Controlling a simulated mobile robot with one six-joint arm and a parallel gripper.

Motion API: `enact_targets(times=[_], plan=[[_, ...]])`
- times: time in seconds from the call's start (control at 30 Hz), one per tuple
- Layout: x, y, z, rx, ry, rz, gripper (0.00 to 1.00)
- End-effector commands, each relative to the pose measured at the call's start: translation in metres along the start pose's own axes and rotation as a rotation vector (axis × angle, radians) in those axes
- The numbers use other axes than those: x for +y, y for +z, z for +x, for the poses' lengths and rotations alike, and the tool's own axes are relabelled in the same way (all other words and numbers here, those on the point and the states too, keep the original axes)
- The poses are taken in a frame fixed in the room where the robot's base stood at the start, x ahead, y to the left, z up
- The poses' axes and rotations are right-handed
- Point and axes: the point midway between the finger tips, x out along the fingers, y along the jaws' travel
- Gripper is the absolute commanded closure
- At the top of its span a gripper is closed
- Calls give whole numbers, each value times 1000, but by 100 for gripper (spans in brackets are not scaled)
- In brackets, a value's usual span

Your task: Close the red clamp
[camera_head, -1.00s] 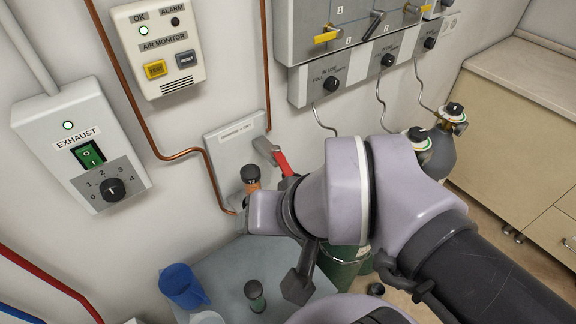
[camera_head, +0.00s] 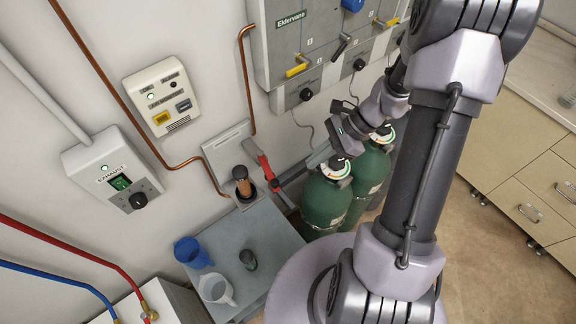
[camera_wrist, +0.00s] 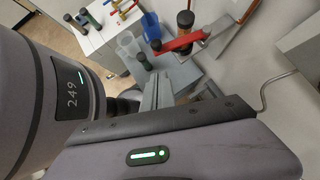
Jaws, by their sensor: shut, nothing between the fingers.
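The red clamp (camera_head: 264,167) is on a grey wall plate (camera_head: 222,152), its red arm angled down to the right beside an orange-brown cylinder with a dark cap (camera_head: 241,181). In the wrist view the red clamp (camera_wrist: 180,42) lies across the upper middle, close to the dark-capped cylinder (camera_wrist: 185,20). I cannot tell whether the clamp is open or closed. My gripper (camera_head: 314,160) is to the right of the clamp, apart from it, above the green gas bottles. In the wrist view my gripper (camera_wrist: 158,82) has its fingers together, with nothing between them.
A grey table (camera_head: 262,225) below the clamp bears a blue jug (camera_head: 190,253), a clear beaker (camera_head: 217,290) and a small dark-capped bottle (camera_head: 248,259). Green gas bottles (camera_head: 325,203) stand right of the table. A copper pipe (camera_head: 125,95) runs along the wall.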

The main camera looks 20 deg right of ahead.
Motion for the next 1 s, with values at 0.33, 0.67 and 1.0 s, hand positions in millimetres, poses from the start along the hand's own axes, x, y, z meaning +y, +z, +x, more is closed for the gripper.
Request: enact_targets(times=[0.33, 0.67, 1.0], plan=[[1, 10, 69, 1, 4, -3, 100], [0, 25, 88, 2, 1, -4, 100], [1, 25, 88, 2, -1, -1, 100]])
